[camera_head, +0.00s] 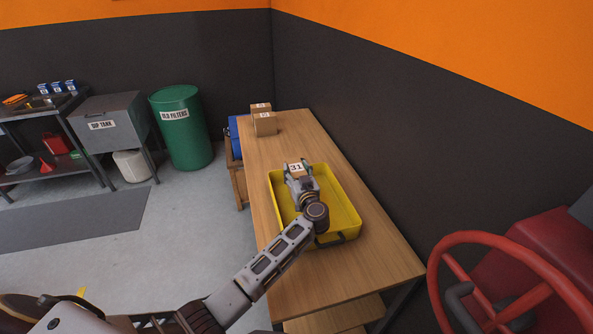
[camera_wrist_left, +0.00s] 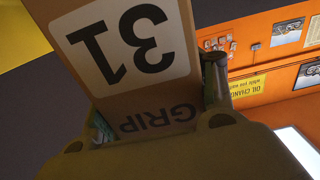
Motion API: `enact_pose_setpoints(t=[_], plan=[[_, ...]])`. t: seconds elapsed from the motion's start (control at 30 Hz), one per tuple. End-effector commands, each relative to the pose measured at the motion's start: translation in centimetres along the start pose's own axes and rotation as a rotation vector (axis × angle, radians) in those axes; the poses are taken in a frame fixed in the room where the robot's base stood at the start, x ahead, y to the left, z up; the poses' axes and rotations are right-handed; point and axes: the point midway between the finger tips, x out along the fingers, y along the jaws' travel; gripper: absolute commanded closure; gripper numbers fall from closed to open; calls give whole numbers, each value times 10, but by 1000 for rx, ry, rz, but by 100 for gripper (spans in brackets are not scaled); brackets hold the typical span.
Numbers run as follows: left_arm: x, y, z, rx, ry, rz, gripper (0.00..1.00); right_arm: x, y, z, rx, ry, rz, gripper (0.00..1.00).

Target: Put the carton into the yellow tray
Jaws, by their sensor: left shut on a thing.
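A cardboard carton (camera_head: 296,168) with a white "31" label is held by my left gripper (camera_head: 298,178) over the far part of the yellow tray (camera_head: 345,205). In the left wrist view the carton (camera_wrist_left: 130,45) fills the space between the fingers of the left gripper (camera_wrist_left: 155,115), with "31" and "GRIP" upside down. The left gripper is shut on the carton. The yellow tray lies on the wooden table. I cannot tell whether the carton touches the tray floor. My right gripper is not in view.
Two other cartons (camera_head: 264,127) stand at the far end of the wooden table (camera_head: 290,140). A blue object (camera_head: 233,138) is beside that end. A red wheel (camera_head: 445,260) stands right of the table. The near tabletop is clear.

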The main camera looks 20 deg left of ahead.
Motion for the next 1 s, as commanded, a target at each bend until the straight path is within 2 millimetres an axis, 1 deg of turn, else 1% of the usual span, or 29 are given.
enact_pose_setpoints(t=[0.5,0.53,0.7,1.0], plan=[[0,0,7,0,0,0,75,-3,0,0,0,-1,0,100],[0,0,8,0,-1,0,41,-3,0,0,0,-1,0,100],[0,0,8,0,-1,0,19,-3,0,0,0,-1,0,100],[0,0,8,0,-1,0,19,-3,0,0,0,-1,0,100]])
